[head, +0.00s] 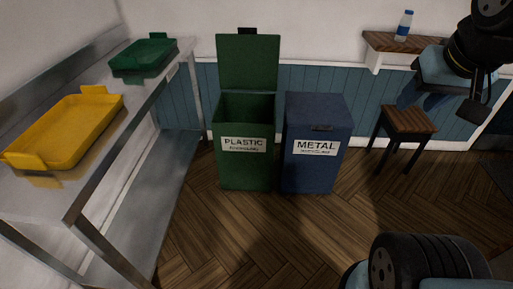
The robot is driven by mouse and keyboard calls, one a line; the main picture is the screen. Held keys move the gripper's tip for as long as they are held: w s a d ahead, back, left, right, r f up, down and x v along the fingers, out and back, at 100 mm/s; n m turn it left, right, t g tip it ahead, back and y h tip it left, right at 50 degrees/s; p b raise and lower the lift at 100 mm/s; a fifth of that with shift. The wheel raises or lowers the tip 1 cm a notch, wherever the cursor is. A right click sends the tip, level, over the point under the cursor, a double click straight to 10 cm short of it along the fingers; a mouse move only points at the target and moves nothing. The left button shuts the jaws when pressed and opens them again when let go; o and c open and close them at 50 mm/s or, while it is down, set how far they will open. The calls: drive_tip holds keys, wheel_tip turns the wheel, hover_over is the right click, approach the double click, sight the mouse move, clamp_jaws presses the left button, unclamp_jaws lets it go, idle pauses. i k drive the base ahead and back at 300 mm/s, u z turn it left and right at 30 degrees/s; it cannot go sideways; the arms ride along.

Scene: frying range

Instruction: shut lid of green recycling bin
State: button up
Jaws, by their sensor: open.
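The green recycling bin (244,170) stands on the floor near the wall, with a white PLASTIC label on its front. Its green lid (248,62) is open, standing upright at the back with a small dark tab on its top edge, and the bin's dark inside shows. My gripper (441,103) is at the upper right, in front of the wall shelf and apart from the bin and lid. It is open and seems to hold nothing; its fingers are dark and partly hard to make out.
A closed blue METAL bin (314,170) stands just right of the green one. A steel counter (125,110) on the left bears a yellow tray (70,125) and a green tray (145,55). A stool (408,120), a wall shelf (380,42) and a bottle (404,25) are right. Floor in front is clear.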

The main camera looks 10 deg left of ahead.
sight(248, 60)
drive_tip(key=z, duration=0.1)
drive_tip(key=i, duration=1)
drive_tip(key=u, duration=0.1)
